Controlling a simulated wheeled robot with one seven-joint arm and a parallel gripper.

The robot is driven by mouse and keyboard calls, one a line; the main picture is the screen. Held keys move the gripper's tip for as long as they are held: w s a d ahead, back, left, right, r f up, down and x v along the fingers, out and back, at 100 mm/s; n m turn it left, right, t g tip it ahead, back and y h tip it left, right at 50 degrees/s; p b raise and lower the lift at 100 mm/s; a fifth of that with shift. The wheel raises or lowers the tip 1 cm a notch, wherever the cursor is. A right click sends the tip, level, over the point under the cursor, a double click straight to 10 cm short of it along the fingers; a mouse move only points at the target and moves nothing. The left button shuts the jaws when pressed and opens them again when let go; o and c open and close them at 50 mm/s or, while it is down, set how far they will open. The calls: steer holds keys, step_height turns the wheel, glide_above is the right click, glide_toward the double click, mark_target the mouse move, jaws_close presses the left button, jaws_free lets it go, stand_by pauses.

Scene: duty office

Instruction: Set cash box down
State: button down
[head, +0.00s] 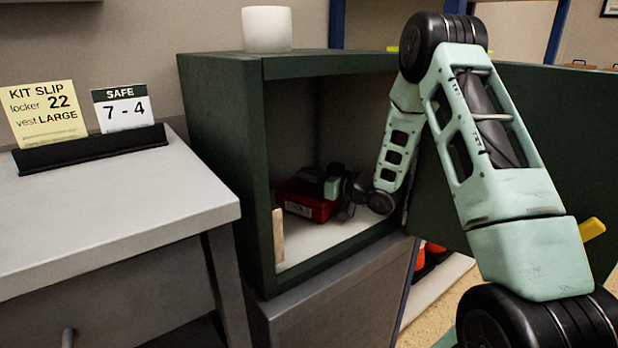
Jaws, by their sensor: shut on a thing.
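The red cash box (307,203) is inside the open green safe (258,180), low over or on its pale floor (335,235); I cannot tell if it touches the floor. A small pale label shows on its front. My gripper (318,184) reaches into the safe from the right and is shut on the cash box at its top. The fingertips are dark and mostly hidden. The safe door (520,130) stands open to the right, behind my arm.
A tan upright block (278,235) stands at the safe's front left edge. A white cup (267,29) stands on top of the safe. The grey desk (110,200) at left holds a yellow kit slip (42,112) and a "SAFE 7 - 4" card (123,108). Pale floor in front of the box is clear.

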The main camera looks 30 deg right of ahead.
steer(key=shift+r, duration=0.1)
steer(key=c, duration=1.5)
jaws_free()
steer(key=shift+c, duration=0.2)
steer(key=shift+s+d, duration=0.1)
steer(key=shift+s, duration=0.1)
steer(key=p+v, duration=0.1)
steer(key=v, duration=1)
steer(key=shift+s, duration=0.3)
steer(key=shift+d, duration=0.15)
